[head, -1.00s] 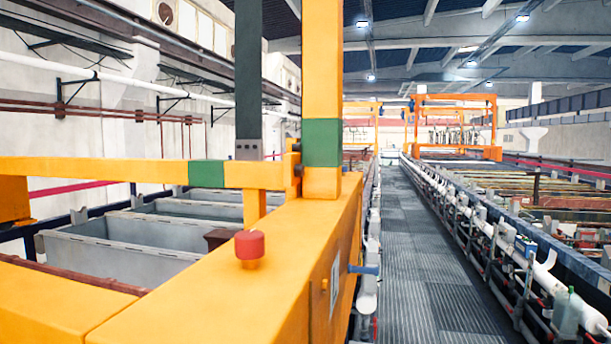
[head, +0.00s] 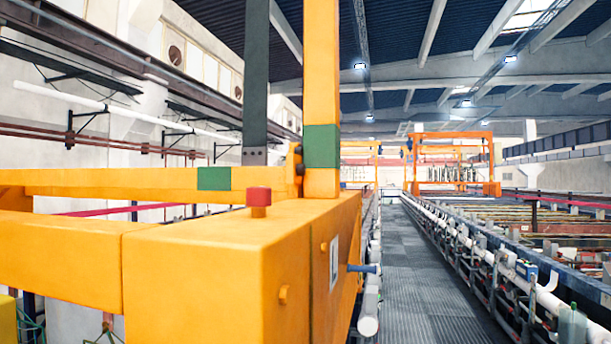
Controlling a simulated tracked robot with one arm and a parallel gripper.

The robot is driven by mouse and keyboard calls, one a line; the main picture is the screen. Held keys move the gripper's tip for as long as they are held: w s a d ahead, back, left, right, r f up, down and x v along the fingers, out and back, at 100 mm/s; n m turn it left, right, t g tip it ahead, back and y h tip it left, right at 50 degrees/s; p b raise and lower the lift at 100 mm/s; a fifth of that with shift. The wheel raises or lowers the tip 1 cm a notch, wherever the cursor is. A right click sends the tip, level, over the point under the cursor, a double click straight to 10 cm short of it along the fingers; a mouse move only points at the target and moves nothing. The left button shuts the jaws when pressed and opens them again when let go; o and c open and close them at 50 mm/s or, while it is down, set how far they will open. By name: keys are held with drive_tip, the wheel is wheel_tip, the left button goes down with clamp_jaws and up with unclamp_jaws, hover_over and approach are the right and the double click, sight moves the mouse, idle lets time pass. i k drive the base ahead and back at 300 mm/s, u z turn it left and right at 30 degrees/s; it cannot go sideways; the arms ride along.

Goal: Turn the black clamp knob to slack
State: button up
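I see no black clamp knob that I can make out in the head view. A small blue handle-like part (head: 362,268) sticks out from the beam's right side. My gripper is not in view.
A yellow post with a green band (head: 321,146) rises from the beam, beside a dark grey post (head: 255,80). A grey walkway (head: 415,275) runs clear down the right. White pipes (head: 500,265) and tanks line its right side. Orange frames (head: 452,137) stand far back.

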sight(300, 169)
drive_tip(key=k, duration=1)
drive_tip(key=z, duration=0.4)
drive_tip(key=i, duration=0.85)
drive_tip(key=z, duration=0.8)
drive_tip(key=i, duration=2.65)
drive_tip(key=u, duration=0.8)
drive_tip(key=i, duration=1.05)
drive_tip(key=u, duration=0.85)
drive_tip(key=i, duration=0.5)
drive_tip(key=u, duration=0.4)
